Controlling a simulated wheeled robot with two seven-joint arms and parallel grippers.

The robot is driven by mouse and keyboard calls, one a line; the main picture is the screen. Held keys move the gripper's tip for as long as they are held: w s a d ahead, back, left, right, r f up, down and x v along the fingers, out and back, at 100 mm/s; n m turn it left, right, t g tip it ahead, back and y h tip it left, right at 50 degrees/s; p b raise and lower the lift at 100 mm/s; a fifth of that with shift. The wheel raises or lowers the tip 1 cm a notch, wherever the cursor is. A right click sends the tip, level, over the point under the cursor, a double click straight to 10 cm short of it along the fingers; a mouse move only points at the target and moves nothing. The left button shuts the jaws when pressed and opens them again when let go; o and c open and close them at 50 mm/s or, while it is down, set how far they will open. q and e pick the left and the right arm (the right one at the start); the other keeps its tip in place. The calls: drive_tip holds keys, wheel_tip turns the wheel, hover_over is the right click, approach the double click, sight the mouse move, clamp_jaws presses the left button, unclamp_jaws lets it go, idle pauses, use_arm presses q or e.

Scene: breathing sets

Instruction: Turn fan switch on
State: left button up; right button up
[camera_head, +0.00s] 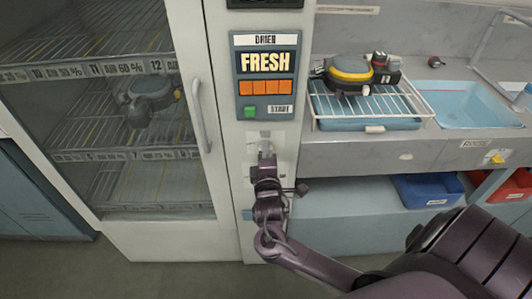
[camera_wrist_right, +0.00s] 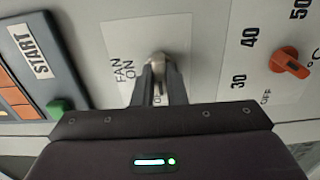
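The fan switch (camera_wrist_right: 159,60) is a small silver toggle on a white plate marked FAN ON in the right wrist view. An OFF mark is partly hidden between my fingers. My right gripper (camera_wrist_right: 161,78) has its two dark fingers close together, one on each side of the toggle, with tips against it. In the head view my right gripper (camera_head: 265,155) reaches up to the panel below the START button and hides the toggle. Which way the toggle is set is hard to tell. My left gripper is not in view.
An orange temperature knob (camera_wrist_right: 290,64) sits right of the switch plate, and a green START button (camera_wrist_right: 60,106) to the left. The drying cabinet's door handle (camera_head: 201,115) is left of the panel. A counter with a wire rack (camera_head: 372,104) and blue sink (camera_head: 468,103) is at right.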

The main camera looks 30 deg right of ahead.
drive_tip(key=shift+m, duration=0.3)
clamp_jaws()
drive_tip(key=shift+m+p, duration=0.55)
drive_tip(key=shift+m, duration=8.15)
drive_tip(key=o, duration=0.7)
unclamp_jaws()
drive_tip(key=shift+c, duration=0.2)
drive_tip(key=b+v, duration=0.1)
drive_tip(key=v, duration=0.7)
drive_tip(key=shift+w+f, duration=0.15)
